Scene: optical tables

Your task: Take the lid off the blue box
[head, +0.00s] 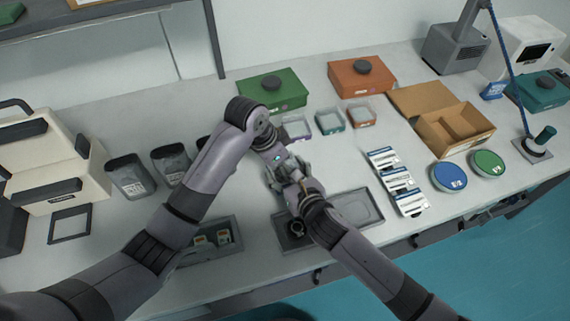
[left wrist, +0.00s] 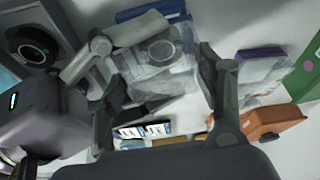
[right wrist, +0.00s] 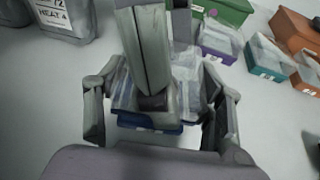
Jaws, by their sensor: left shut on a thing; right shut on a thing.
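The blue box is almost wholly hidden by my grippers in the head view. In the right wrist view its dark blue wall (right wrist: 150,128) and clear upper part (right wrist: 190,75) show between the fingers of my right gripper (right wrist: 160,112), which is shut on the box. In the left wrist view, the clear lid (left wrist: 160,75) lies between the fingers of my left gripper (left wrist: 160,62), which is shut on it. Both grippers meet at the box, left (head: 277,182) and right (head: 302,193) in the head view. Whether lid and box are apart cannot be told.
Purple (head: 296,127), teal (head: 330,121) and orange (head: 361,116) small boxes stand behind. A grey tray (head: 362,208) lies in front. An open cardboard box (head: 455,128) and blue (head: 449,176) and green (head: 488,163) discs are right. Dark jars (head: 130,176) stand left.

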